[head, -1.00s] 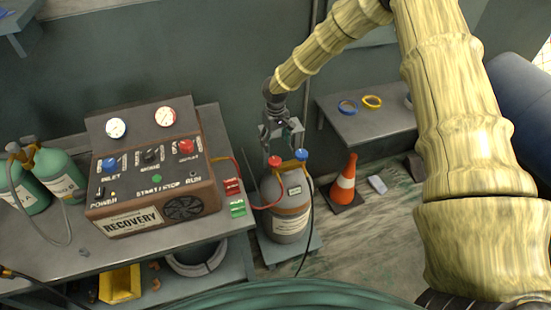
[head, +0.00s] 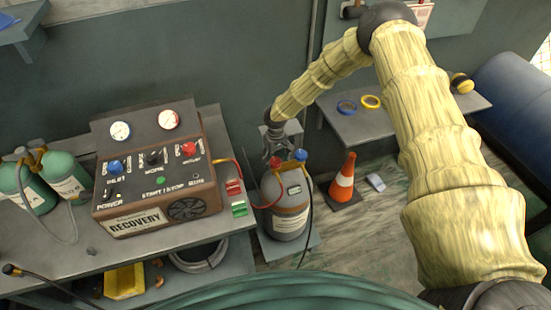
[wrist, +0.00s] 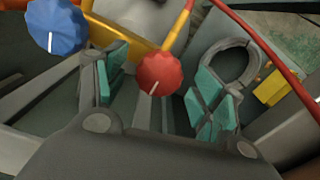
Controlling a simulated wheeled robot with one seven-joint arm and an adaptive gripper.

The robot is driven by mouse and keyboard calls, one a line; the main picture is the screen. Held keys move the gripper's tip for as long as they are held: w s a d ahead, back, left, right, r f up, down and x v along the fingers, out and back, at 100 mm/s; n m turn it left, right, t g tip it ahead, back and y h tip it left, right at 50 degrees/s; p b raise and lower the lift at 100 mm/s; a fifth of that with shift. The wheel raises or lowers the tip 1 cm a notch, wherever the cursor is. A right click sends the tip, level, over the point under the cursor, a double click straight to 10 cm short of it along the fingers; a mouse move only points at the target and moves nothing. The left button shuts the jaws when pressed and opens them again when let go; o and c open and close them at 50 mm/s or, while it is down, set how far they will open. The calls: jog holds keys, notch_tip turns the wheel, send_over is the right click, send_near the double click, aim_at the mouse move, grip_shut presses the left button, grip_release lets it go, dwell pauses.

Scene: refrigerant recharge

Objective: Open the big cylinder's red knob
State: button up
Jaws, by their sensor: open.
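The big grey cylinder (head: 288,222) stands on a low platform beside the workbench. Its red knob (head: 275,161) and blue knob (head: 300,155) sit on top, by a yellow valve fitting. My gripper (head: 274,149) is open and points down just above the red knob. In the wrist view the red knob (wrist: 159,73) shows between the two teal-padded fingers of my gripper (wrist: 162,90), with a gap on both sides. The blue knob (wrist: 56,26) lies outside the left finger. The exact height of the fingertips over the knob is hard to tell.
The recovery machine (head: 158,180) stands on the workbench (head: 180,245) at left, beside green cylinders (head: 58,180). A red hose (wrist: 270,50) passes near the right finger. An orange cone (head: 344,182) stands right of the big cylinder, below a shelf (head: 360,123) with tape rolls.

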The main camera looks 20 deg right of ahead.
jog(key=shift+f, duration=0.4)
jog(key=c, duration=1)
